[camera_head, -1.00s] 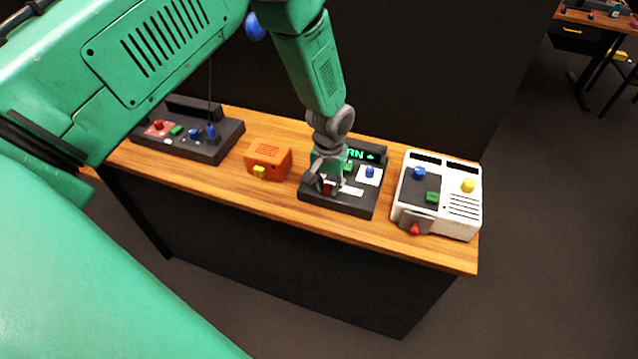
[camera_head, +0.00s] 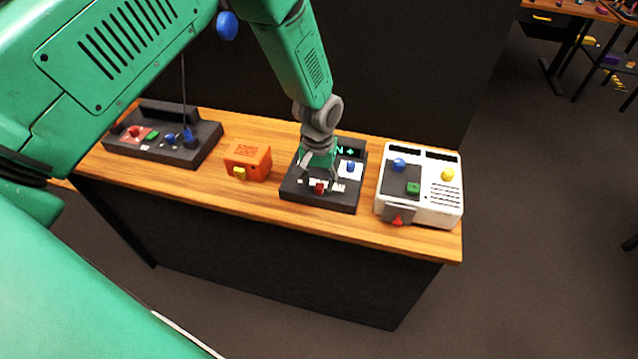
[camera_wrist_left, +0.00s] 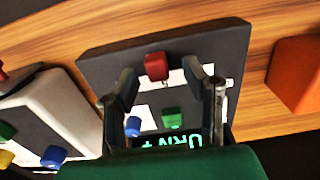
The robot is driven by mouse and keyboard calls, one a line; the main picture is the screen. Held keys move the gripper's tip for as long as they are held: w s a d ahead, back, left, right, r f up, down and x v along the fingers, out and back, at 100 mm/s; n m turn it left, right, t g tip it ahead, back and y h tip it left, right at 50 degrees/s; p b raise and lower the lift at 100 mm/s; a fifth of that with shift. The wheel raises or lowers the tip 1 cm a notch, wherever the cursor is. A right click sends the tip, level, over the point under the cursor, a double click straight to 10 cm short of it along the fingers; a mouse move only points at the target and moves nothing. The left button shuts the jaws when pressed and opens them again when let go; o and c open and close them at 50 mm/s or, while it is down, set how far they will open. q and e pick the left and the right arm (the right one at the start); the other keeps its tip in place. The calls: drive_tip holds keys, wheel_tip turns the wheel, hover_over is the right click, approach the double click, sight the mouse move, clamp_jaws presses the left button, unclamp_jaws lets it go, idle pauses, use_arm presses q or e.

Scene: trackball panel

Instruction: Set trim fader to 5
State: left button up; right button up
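The dark panel (camera_head: 290,192) lies on the bench with a lit green display (camera_head: 346,151). A red fader cap (camera_head: 320,187) sits near its front on a white strip, with white showing on both sides. The cap also shows in the left wrist view (camera_wrist_left: 156,66). My left gripper (camera_head: 320,168) is over the panel, just behind the cap. In the left wrist view its two fingers (camera_wrist_left: 160,78) are spread, with the cap beyond and between their tips and nothing held. The scale and display text are too small or partly hidden to read. My right gripper is out of view.
The panel also has a blue knob (camera_head: 351,167) and a green button (camera_wrist_left: 172,118). An orange box (camera_head: 248,161) stands left of it. A white device (camera_head: 425,185) stands close on its right. A dark console (camera_head: 165,148) is at the far left. Bare wood runs along the front.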

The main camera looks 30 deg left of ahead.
sight(318, 185)
use_arm(q)
wheel_tip(318, 185, up, 10)
drive_tip(key=shift+r, duration=0.2)
idle(0.4)
drive_tip(key=shift+f, duration=0.1)
drive_tip(key=shift+m, duration=0.3)
drive_tip(key=s+f+b, duration=0.1)
drive_tip(key=s+f, duration=0.1)
drive_tip(key=f, duration=0.1)
drive_tip(key=s+f+b, duration=0.1)
drive_tip(key=f, duration=0.2)
drive_tip(key=s+f+b, duration=0.1)
drive_tip(key=s+f, duration=0.1)
drive_tip(key=f, duration=0.1)
drive_tip(key=shift+s+d+f, duration=0.2)
drive_tip(key=shift+s, duration=0.15)
drive_tip(key=s+f+m+b, duration=0.1)
drive_tip(key=s+f+b, duration=0.3)
drive_tip(key=s+f, duration=0.5)
drive_tip(key=s+a+f+m+b, duration=0.1)
drive_tip(key=s+f+b, duration=0.4)
drive_tip(key=s, duration=1.1)
wheel_tip(318, 185, down, 4)
drive_tip(key=shift+s+a+r+m+t+b, duration=0.1)
drive_tip(key=shift+s+a+m+t+b, duration=0.2)
drive_tip(key=shift+s, duration=0.1)
